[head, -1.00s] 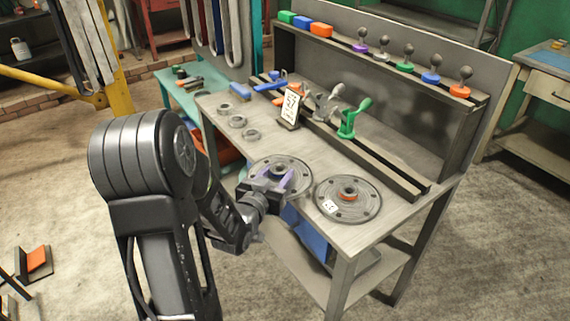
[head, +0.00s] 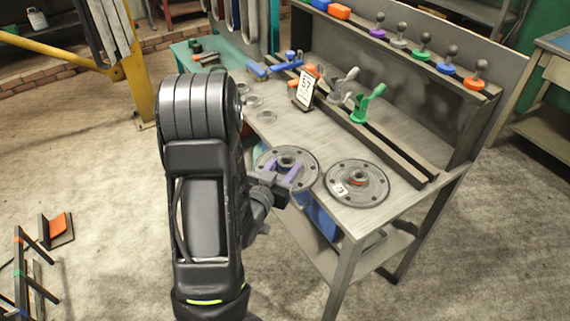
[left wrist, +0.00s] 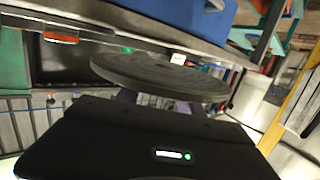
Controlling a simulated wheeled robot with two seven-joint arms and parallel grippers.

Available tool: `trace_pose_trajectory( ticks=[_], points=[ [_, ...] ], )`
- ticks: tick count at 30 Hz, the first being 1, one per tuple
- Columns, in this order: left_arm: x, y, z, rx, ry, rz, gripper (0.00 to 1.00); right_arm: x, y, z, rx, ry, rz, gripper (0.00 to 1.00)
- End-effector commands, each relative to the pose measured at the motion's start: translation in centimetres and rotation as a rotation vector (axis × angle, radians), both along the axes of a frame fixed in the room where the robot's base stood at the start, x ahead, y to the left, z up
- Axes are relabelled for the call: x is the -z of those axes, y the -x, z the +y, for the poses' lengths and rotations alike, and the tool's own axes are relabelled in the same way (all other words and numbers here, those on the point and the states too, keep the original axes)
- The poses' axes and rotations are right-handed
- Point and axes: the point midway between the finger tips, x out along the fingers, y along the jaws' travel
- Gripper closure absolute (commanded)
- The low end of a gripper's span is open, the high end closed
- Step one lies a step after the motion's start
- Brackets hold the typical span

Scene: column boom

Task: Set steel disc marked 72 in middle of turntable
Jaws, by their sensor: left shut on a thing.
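A round steel disc (head: 303,154) with bolt holes and a raised hub is at the bench's front edge. My left gripper (head: 282,172) has its purple fingers at its near side, shut on it. In the left wrist view the disc (left wrist: 150,78) shows nearly edge-on beyond the fingers (left wrist: 135,98). No number is readable on it. A second round steel plate (head: 372,181) with an orange centre and a white tag lies on the bench to the right; its number is too small to read. I cannot tell which one is the turntable. My right gripper is out of view.
The grey bench (head: 335,142) has a white number card (head: 306,90), a green clamp (head: 366,103) and a long rail behind the discs. Several small rings (head: 255,101) lie at the left. A shelf with coloured knobs (head: 447,68) runs along the back.

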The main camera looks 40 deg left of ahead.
Motion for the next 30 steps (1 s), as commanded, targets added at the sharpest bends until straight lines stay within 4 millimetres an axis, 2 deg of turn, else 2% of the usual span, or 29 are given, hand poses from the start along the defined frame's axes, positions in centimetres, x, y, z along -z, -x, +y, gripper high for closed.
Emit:
trace_pose_trajectory(
  ticks=[30],
  points=[
    [-1.4, -0.1, 0.0, 0.0, -0.004, -0.008, 1.0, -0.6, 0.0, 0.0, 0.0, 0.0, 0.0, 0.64]
  ],
)
